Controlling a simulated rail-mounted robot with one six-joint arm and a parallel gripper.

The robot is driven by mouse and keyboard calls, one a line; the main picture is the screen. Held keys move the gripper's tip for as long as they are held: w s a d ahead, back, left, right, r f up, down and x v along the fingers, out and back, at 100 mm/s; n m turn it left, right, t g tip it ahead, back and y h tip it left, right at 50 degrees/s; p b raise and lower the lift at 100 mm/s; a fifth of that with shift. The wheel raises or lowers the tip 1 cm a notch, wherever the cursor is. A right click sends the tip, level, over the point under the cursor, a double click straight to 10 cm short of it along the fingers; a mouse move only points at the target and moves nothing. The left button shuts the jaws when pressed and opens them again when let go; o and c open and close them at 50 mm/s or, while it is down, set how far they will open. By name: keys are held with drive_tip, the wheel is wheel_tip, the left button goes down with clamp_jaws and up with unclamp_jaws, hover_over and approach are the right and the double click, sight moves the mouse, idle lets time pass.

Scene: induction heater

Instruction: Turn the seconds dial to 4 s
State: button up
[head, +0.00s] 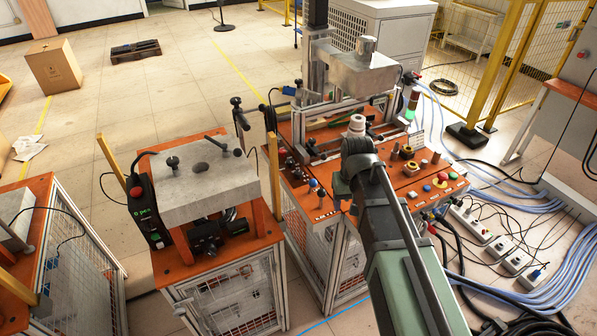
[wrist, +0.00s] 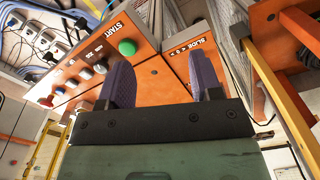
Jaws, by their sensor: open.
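The orange control panel (head: 432,187) carries several buttons and knobs right of my arm in the head view. I cannot tell which control is the seconds dial, and no second markings are readable. The wrist view shows a panel (wrist: 152,80) with a green button (wrist: 127,47) under the word START, a row of smaller controls, and a plate marked SLIDE (wrist: 183,47). My gripper (wrist: 160,70) has its two dark fingers spread apart over the orange surface, with nothing between them. The head view shows my arm, but the fingertips are hidden there.
A metal block (head: 210,177) stands on the orange table at left, beside a black box (head: 147,210) with a green display. A machine with a metal head (head: 352,75) rises behind my arm. Cables (head: 525,140) and power strips (head: 497,248) lie on the floor at right.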

sight(298, 172)
drive_tip(key=w+a+n, duration=0.2)
drive_tip(key=w+a, duration=0.6)
drive_tip(key=w, duration=0.4)
drive_tip(key=w+a+n, duration=0.2)
drive_tip(key=w+a, duration=0.6)
drive_tip(key=w, duration=0.4)
drive_tip(key=f+b, duration=1.1)
drive_tip(key=shift+s+d+f, duration=0.1)
drive_tip(key=shift+s, duration=0.3)
drive_tip(key=shift+r, duration=0.2)
drive_tip(key=shift+c, duration=0.4)
drive_tip(key=c, duration=0.8)
drive_tip(key=shift+c, duration=0.2)
